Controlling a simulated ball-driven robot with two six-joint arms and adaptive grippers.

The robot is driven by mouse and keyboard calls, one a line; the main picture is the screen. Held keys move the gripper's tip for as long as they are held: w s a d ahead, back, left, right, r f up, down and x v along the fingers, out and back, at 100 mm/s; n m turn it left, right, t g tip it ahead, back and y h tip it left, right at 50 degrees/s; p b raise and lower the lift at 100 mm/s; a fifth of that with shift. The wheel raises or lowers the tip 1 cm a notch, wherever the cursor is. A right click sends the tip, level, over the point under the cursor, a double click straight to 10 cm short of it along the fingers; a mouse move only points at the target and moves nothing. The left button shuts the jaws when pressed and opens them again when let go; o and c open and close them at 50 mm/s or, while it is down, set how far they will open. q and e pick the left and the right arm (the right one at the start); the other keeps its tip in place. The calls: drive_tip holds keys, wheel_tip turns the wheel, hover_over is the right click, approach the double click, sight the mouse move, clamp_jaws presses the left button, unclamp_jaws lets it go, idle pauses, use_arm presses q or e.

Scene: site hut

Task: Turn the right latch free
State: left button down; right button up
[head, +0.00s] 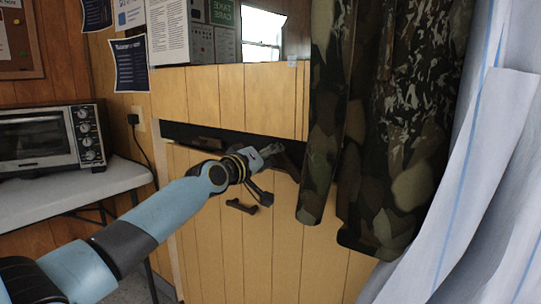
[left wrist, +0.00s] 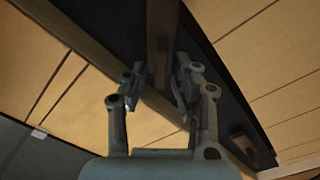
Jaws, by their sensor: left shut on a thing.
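The right latch is a dark brown bar (left wrist: 162,45) in the left wrist view, running down from the top edge to between my fingers. My left gripper (head: 270,150) is at the dark slot in the wooden front, with its fingertips (left wrist: 161,78) on either side of the bar, shut on it. In the head view the latch is mostly hidden by the gripper. The left latch (head: 207,143) is a dark piece in the left part of the slot; a dark piece also shows at lower right in the wrist view (left wrist: 243,143). My right gripper is not in view.
Camouflage cloth (head: 400,150) hangs close to the right of my gripper, with a pale curtain (head: 480,200) beyond. A toaster oven (head: 45,142) stands on a table (head: 75,190) at left.

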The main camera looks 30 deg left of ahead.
use_arm(q)
drive_tip(key=shift+f+n, duration=0.1)
drive_tip(key=shift+n, duration=0.4)
drive_tip(key=shift+a+f+n, duration=0.1)
drive_tip(key=shift+f+n, duration=0.05)
drive_tip(key=shift+n, duration=0.75)
drive_tip(key=n, duration=0.2)
drive_tip(key=n+p, duration=0.1)
drive_tip(key=n, duration=0.1)
drive_tip(key=shift+a+f, duration=0.1)
drive_tip(key=shift+f, duration=0.2)
drive_tip(key=shift+f+n, duration=0.15)
drive_tip(key=shift+n, duration=0.75)
use_arm(e)
drive_tip(key=shift+w+d+r, duration=0.1)
drive_tip(key=shift+d+r, duration=0.1)
drive_tip(key=shift+r, duration=0.4)
drive_tip(key=shift+a, duration=0.15)
use_arm(q)
drive_tip(key=c, duration=1.4)
unclamp_jaws()
use_arm(e)
drive_tip(key=shift+w, duration=0.1)
